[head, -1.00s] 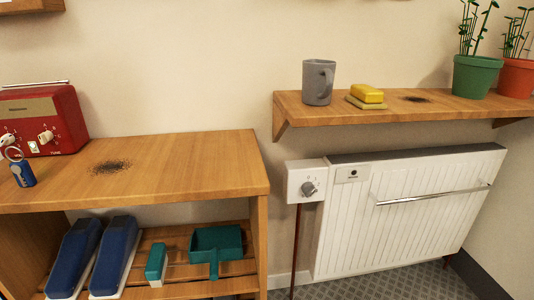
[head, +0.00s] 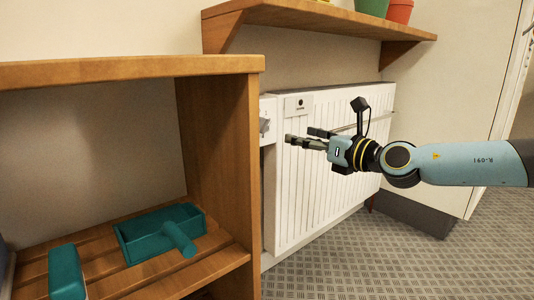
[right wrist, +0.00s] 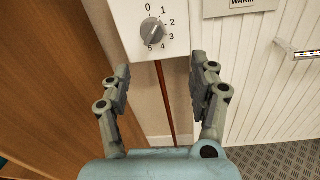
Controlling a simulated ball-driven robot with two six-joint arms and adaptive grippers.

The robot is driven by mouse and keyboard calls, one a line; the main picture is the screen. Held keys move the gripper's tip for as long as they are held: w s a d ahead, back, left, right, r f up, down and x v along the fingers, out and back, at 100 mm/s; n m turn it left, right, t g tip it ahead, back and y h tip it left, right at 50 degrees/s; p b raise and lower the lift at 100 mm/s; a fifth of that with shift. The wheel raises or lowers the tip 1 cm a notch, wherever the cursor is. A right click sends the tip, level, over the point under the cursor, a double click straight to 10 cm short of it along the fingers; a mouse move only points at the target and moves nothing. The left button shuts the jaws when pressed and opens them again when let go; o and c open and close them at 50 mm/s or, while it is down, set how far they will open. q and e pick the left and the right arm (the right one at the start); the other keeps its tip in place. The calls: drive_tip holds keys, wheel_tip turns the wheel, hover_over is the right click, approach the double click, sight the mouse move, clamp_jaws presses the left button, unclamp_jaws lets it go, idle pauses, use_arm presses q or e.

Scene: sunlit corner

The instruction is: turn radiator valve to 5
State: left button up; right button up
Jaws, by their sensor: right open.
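The radiator valve is a white box (head: 267,112) at the left end of the white radiator (head: 320,165), partly hidden by the shelf unit in the head view. In the right wrist view, its grey round knob (right wrist: 152,32) sits inside a ring of numbers from 0 to 5. I cannot tell for sure which number the knob points at. My right gripper (head: 303,137) is open and empty in front of the radiator, to the right of the valve. In the right wrist view its two fingers (right wrist: 160,75) are spread below the knob, apart from it. My left gripper is out of view.
A wooden shelf unit (head: 215,140) stands close left of the valve, with a teal dustpan (head: 160,232) and a teal brush (head: 66,272) on its lower board. A wall shelf (head: 310,18) with pots hangs above. A metal rail (right wrist: 298,53) runs across the radiator. Grey floor is clear at right.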

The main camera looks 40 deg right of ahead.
sight(267, 128)
drive_tip(key=shift+n+y, duration=0.3)
drive_tip(key=w, duration=0.2)
drive_tip(key=w+a+p, duration=0.1)
drive_tip(key=w, duration=0.1)
drive_tip(key=w+r+p, duration=0.1)
drive_tip(key=w, duration=0.1)
drive_tip(key=shift+w+a+r, duration=0.1)
drive_tip(key=shift+w+a, duration=0.05)
drive_tip(key=shift+a, duration=0.2)
drive_tip(key=w, duration=0.3)
drive_tip(key=shift+w+a+f+p, duration=0.15)
drive_tip(key=shift+a+f+p, duration=0.15)
drive_tip(key=shift+p, duration=0.1)
drive_tip(key=shift+w+a, duration=0.1)
drive_tip(key=shift+w, duration=0.5)
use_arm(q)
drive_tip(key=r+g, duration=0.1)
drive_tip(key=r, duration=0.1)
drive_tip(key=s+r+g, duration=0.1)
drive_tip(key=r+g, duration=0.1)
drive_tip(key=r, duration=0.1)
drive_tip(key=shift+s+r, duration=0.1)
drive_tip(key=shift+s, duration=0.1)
use_arm(e)
drive_tip(key=c, duration=1.1)
drive_tip(key=shift+c, duration=0.2)
